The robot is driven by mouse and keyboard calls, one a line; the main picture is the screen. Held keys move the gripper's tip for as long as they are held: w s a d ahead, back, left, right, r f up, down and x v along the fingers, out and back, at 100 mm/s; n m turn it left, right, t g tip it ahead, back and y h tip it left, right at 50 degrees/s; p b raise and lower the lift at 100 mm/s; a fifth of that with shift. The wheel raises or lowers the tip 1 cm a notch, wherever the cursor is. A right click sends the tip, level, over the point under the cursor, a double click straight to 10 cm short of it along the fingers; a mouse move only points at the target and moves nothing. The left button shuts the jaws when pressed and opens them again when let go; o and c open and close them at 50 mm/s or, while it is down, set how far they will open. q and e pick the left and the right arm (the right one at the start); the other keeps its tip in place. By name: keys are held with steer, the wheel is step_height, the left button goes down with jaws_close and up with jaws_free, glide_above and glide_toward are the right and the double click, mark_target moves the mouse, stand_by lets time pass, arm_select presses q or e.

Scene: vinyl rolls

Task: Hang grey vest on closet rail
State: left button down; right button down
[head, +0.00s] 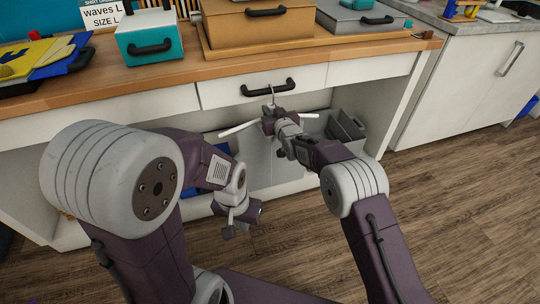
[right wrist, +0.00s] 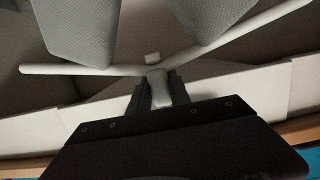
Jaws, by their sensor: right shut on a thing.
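My right gripper (head: 270,114) is shut on the neck of a white hanger (head: 240,128), just in front of the desk's drawer. The hanger's hook sticks up above the gripper. The grey vest (head: 257,160) hangs from the hanger, partly hidden behind my right arm. In the right wrist view the fingers (right wrist: 158,90) clasp the hanger (right wrist: 95,70), with grey vest cloth (right wrist: 75,30) over its arms. My left gripper (head: 238,222) is low over the floor, left of the vest, apart from it; its fingers are too unclear to judge. No closet rail is visible.
A wooden-topped desk (head: 180,75) with a white drawer (head: 235,88) stands close behind the hanger. Boxes with black handles, including a teal one (head: 150,38), sit on it. A grey bin (head: 345,130) is under it. White cabinets (head: 455,85) stand right; the wooden floor (head: 460,210) is clear.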

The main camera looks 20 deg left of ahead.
mark_target(272, 107)
steer(key=shift+r+p, duration=0.9)
steer(key=shift+r, duration=0.55)
steer(key=shift+s+d+f, duration=0.1)
steer(key=shift+s+d, duration=0.1)
steer(key=shift+s, duration=0.1)
steer(key=v, duration=0.2)
steer(key=b+v, duration=0.1)
steer(key=shift+s+d+f, duration=0.15)
steer(key=shift+f, duration=0.15)
steer(key=shift+v, duration=0.9)
steer(key=shift+f, duration=0.15)
